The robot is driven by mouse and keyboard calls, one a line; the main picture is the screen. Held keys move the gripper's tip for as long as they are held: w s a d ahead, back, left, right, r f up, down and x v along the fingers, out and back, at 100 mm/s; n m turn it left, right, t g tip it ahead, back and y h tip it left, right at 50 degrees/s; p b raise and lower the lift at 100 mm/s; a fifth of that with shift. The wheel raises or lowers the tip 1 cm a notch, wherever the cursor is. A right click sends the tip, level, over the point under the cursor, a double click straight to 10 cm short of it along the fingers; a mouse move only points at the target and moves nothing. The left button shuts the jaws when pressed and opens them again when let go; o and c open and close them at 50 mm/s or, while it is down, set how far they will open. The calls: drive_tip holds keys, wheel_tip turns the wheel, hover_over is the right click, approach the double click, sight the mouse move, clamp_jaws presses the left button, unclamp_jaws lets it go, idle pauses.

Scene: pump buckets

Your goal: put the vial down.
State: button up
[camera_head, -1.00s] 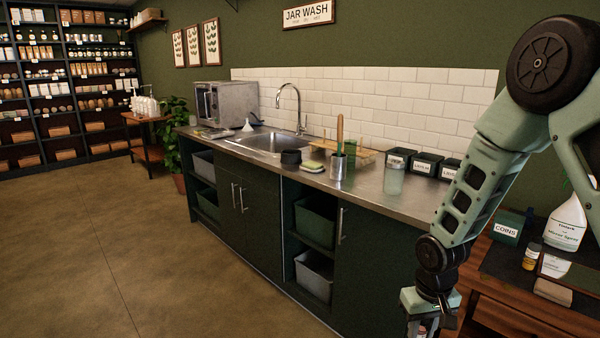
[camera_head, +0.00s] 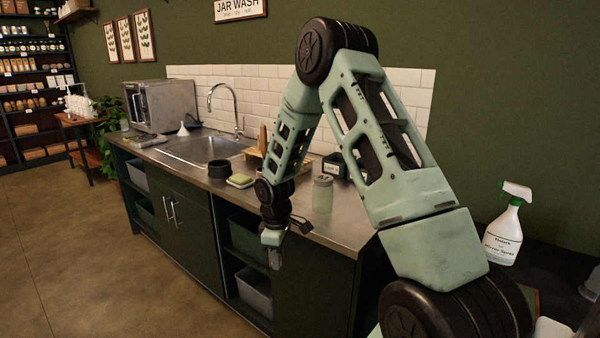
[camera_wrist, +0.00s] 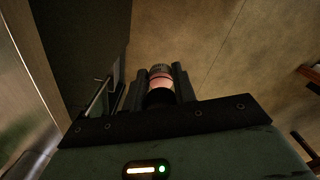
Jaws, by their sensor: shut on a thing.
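My gripper (camera_head: 273,258) hangs in front of the steel counter (camera_head: 333,238), over the edge side facing the floor. In the wrist view my gripper (camera_wrist: 160,70) is shut on a small vial (camera_wrist: 160,83). The vial has a pinkish body, a ribbed end and a dark end towards the palm. One finger lies on each side of it. In the head view the vial cannot be made out at the gripper.
On the counter are a glass jar (camera_head: 323,196), a black bowl (camera_head: 219,169), a sponge (camera_head: 240,181) and the sink (camera_head: 206,149). A spray bottle (camera_head: 503,230) stands at the right. The front right counter top looks bare. Floor (camera_head: 70,240) lies left.

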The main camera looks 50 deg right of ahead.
drive_tip(key=s+d+r+n+p, duration=0.2)
drive_tip(key=d+r+n+p, duration=0.4)
drive_tip(key=d, duration=0.6)
drive_tip(key=s+d+r+n+p, duration=0.25)
drive_tip(key=d+r, duration=0.55)
drive_tip(key=d, duration=0.4)
drive_tip(key=n+p, duration=0.1)
drive_tip(key=p, duration=0.1)
hover_over(347, 224)
wheel_tip(347, 224, down, 5)
drive_tip(key=shift+f, duration=0.1)
drive_tip(key=shift+f+p, duration=0.5)
drive_tip(key=shift+f, duration=2)
drive_tip(key=o, duration=1)
drive_tip(key=shift+f, duration=0.1)
drive_tip(key=shift+c, duration=0.2)
